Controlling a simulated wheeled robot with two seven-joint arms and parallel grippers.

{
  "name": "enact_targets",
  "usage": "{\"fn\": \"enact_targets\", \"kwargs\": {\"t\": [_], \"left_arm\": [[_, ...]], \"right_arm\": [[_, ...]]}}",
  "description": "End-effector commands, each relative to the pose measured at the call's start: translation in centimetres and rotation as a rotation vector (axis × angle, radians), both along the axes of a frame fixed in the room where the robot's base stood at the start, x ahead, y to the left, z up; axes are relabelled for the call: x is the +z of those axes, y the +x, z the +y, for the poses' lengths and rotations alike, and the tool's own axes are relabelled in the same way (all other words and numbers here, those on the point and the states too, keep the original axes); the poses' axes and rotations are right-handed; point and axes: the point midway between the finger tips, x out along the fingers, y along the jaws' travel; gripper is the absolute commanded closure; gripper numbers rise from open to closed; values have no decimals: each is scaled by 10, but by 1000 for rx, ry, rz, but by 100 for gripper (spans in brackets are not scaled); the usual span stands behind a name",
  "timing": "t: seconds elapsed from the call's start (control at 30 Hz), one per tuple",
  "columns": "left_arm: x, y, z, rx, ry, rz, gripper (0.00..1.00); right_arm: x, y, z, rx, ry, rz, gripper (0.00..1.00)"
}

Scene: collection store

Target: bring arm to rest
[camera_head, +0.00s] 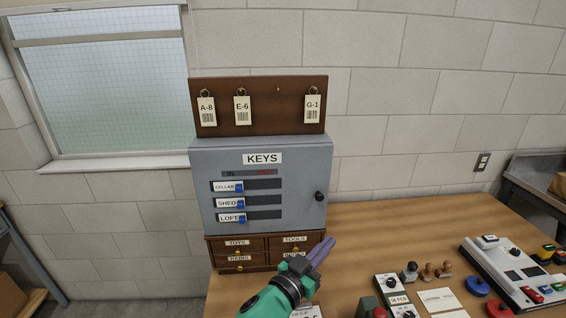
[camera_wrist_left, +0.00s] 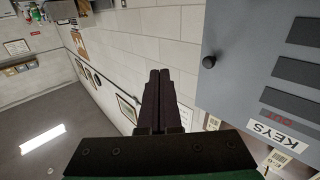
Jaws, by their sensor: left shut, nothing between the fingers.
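My left gripper (camera_head: 318,252) is shut and empty. Its purple fingers point up and to the right, in front of the small wooden drawers (camera_head: 222,261) and over the table. In the left wrist view its closed fingers (camera_wrist_left: 158,88) stand side by side, with the grey key cabinet (camera_wrist_left: 245,60) to their right and not visibly touching them. In the head view the key cabinet (camera_head: 300,190) is closed, with a dark knob at its right side. Its slider labels read CELLAR, SHED and LOFT. My right gripper is not in view.
The wooden table (camera_head: 400,225) is clear at the back right of the cabinet. Several stamps (camera_head: 427,271), a white card (camera_head: 438,300) and a white control panel (camera_head: 505,270) occupy its front right. A brown board (camera_head: 265,118) with three key tags hangs above the cabinet.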

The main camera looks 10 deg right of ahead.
Motion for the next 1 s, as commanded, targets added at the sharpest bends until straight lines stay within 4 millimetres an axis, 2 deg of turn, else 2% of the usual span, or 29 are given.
{"fn": "enact_targets", "kwargs": {"t": [0.07, 0.1, 0.17, 0.2, 0.3, 0.4, 0.6, 0.87, 0.9, 1.0], "left_arm": [[-18, 13, 44, 146, 20, 101, 100], [-33, 17, 75, 233, 47, 170, 100], [-60, 15, 125, 355, 106, 291, 100], [-79, 9, 157, 423, 150, 374, 100], [-118, -20, 222, 528, 264, 556, 100], [-144, -54, 267, 575, 358, 697, 100], [-171, -119, 326, 599, 507, 905, 100], [-181, -200, 376, 565, 668, 1118, 100], [-189, -204, 378, 556, 683, 1136, 100], [-224, -196, 376, 553, 687, 1146, 100]], "right_arm": [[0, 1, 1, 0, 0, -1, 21], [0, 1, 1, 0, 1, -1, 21], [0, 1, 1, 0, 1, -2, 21], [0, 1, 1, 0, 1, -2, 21], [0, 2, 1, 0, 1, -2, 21], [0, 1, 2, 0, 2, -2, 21], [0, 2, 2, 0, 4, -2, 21], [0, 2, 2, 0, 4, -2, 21], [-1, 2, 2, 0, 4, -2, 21], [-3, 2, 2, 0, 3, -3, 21]]}}
